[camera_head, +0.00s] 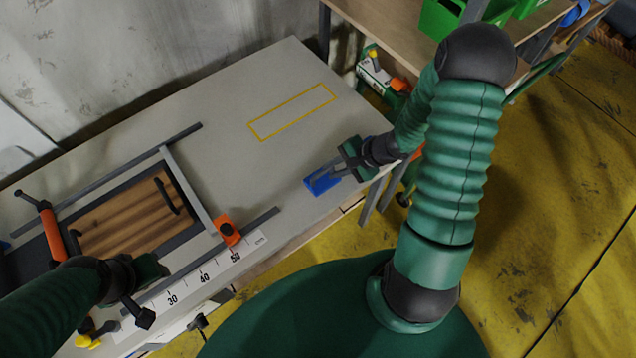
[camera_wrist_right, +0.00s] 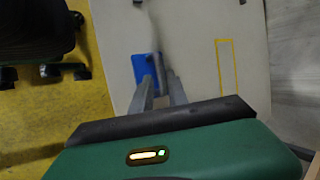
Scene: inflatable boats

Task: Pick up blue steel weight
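The blue steel weight (camera_head: 322,184) lies on the grey tabletop near its front right edge, beside my right gripper. In the right wrist view the blue weight (camera_wrist_right: 143,70) lies beyond the fingers, partly covered by them. My right gripper (camera_head: 327,175) reaches over the weight from the right. Its fingers (camera_wrist_right: 160,90) look spread apart; I cannot tell whether they touch the weight. My left gripper (camera_head: 148,292) is at the lower left by the ruler scale, largely hidden by its own wrist, so its opening is unclear.
A yellow outlined rectangle (camera_head: 292,111) marks bare tabletop behind the weight. A wooden board in a dark frame (camera_head: 135,218), with an orange-handled clamp (camera_head: 50,232), fills the left side. A shelf with green bins (camera_head: 440,18) stands at the back right.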

